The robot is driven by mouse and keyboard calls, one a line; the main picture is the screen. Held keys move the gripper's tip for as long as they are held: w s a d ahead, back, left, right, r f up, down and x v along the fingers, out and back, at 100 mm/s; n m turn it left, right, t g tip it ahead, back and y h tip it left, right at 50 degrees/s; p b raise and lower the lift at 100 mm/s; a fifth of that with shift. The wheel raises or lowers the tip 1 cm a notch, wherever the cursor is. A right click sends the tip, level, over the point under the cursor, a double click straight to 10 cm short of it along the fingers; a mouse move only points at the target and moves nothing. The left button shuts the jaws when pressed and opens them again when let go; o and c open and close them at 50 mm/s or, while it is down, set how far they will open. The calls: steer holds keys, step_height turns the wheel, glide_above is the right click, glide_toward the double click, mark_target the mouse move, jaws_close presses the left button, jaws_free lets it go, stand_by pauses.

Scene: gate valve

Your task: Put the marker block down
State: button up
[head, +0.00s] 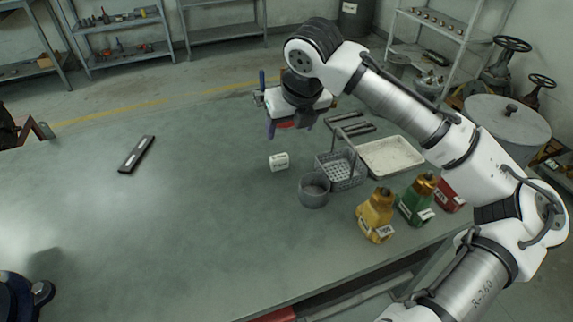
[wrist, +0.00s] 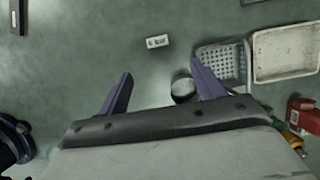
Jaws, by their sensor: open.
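A small white block with dark print, which looks like the marker block (head: 279,161), rests on the grey-green table, left of the wire basket. It also shows in the wrist view (wrist: 157,41), beyond my fingertips and apart from them. My gripper (head: 266,106) is raised above the table, farther back than the block in the head view. Its purple fingers are spread wide in the wrist view (wrist: 161,70), with only table between them and nothing held.
A grey cup (head: 314,192), a wire basket (head: 341,171) and a pale tray (head: 391,156) stand right of the block. Yellow (head: 374,217), green (head: 417,201) and red (head: 449,195) bottles stand nearer the front. A dark bar (head: 137,154) lies at left. The table's middle is clear.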

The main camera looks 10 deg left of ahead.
glide_above(279, 156)
steer(key=s+d, duration=0.2)
step_height(279, 156, down, 8)
steer(key=shift+a+p+x, duration=0.15)
steer(key=shift+p+x, duration=0.2)
steer(key=shift+x, duration=0.9)
steer(key=shift+a+p+x, duration=0.15)
steer(key=shift+p+x, duration=0.2)
steer(key=shift+x, duration=0.95)
steer(key=shift+s, duration=0.15)
steer(key=c, duration=1.1)
steer(key=shift+r, duration=0.1)
